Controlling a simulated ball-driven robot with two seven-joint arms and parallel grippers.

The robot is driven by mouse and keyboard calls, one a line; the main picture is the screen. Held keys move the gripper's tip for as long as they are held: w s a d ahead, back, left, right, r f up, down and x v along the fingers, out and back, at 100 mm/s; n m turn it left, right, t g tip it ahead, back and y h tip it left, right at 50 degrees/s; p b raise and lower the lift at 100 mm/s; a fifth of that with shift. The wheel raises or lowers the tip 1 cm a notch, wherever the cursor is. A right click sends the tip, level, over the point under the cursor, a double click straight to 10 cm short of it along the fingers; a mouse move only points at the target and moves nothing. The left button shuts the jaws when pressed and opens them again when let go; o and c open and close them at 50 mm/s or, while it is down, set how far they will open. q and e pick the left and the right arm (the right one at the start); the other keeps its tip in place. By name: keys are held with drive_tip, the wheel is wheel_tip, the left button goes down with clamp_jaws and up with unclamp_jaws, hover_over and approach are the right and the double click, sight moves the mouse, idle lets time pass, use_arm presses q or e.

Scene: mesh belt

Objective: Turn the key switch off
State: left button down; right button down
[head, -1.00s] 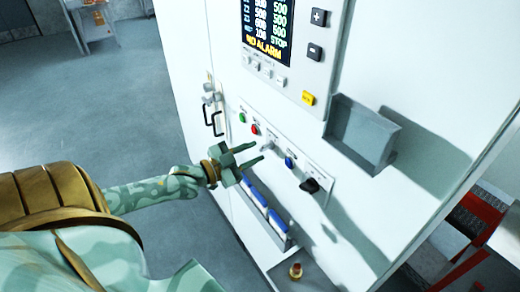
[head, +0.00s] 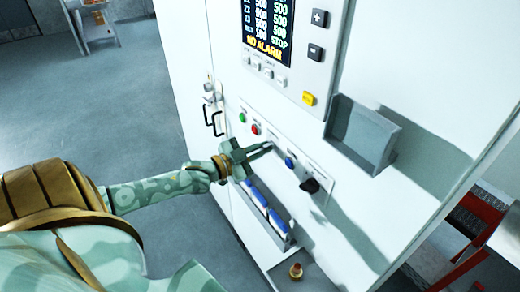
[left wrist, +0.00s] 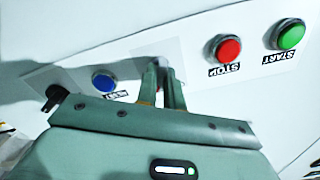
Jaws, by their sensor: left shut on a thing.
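My left gripper (head: 268,147) reaches the front panel of the white cabinet. Its two fingers are close together at the key switch, between the red button and the blue button, and are shut on the key. The fingers hide the key in both views, so I cannot tell which way it points. In the left wrist view the fingertips (left wrist: 162,68) meet the pale switch plate (left wrist: 178,48). My right gripper is not in view.
A green START button (left wrist: 290,34), a red STOP button (left wrist: 228,48), a blue button (left wrist: 104,80) and a black knob (head: 310,185) share the panel. A grey tray (head: 362,135) juts out at the right. Above is a display (head: 268,28) reading NO ALARM.

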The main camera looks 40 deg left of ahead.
use_arm(q)
drive_tip(key=shift+r+n+p, duration=0.15)
drive_tip(key=shift+n+p, duration=0.6)
drive_tip(key=shift+n, duration=0.25)
drive_tip(key=n+p, duration=0.2)
drive_tip(key=n, duration=0.1)
drive_tip(key=n+p, duration=0.1)
drive_tip(key=n, duration=0.2)
drive_tip(key=shift+n+p, duration=0.3)
drive_tip(key=shift+n, duration=0.1)
drive_tip(key=shift+n+p, duration=0.35)
drive_tip(key=shift+n, duration=1.15)
drive_tip(key=c, duration=1.5)
unclamp_jaws()
